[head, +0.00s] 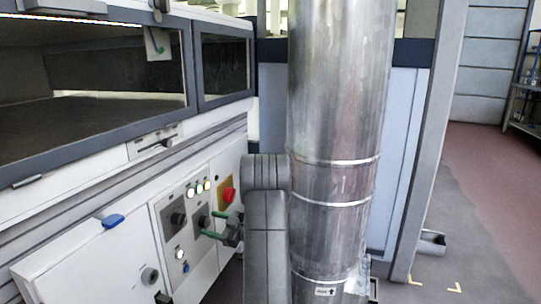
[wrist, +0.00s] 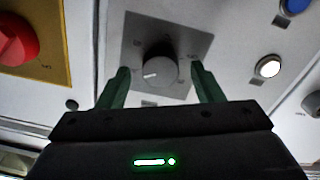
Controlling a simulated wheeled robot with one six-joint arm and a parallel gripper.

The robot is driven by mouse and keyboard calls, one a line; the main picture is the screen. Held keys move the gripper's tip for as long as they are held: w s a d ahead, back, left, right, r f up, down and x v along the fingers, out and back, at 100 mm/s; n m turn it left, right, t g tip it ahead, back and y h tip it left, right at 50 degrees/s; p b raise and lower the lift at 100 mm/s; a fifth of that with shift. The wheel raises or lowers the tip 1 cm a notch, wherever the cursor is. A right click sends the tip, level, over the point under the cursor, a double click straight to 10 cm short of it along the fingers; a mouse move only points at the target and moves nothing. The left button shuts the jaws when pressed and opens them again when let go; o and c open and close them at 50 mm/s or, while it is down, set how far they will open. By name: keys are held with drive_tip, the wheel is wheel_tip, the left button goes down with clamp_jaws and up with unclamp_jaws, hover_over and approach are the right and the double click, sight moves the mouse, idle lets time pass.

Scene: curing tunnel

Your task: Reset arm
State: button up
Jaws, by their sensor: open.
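My gripper (head: 221,224), with green fingers, is close to the front of the control panel (head: 164,212) in the head view. In the wrist view, its two fingers (wrist: 159,76) stand apart on either side of a round grey knob (wrist: 158,72) with a white pointer mark. The knob sits on a dark grey square plate. I cannot tell whether the fingers touch the knob or its plate. Nothing is held between them apart from the knob seen in the gap.
A red knob on a yellow plate (wrist: 18,40) and a lit white button (wrist: 268,66) flank the knob. A large metal duct (head: 335,120) stands close right of my arm. Open floor (head: 480,200) lies far right.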

drive_tip(key=shift+w+a, duration=0.1)
drive_tip(key=shift+a, duration=0.2)
drive_tip(key=shift+d, duration=0.1)
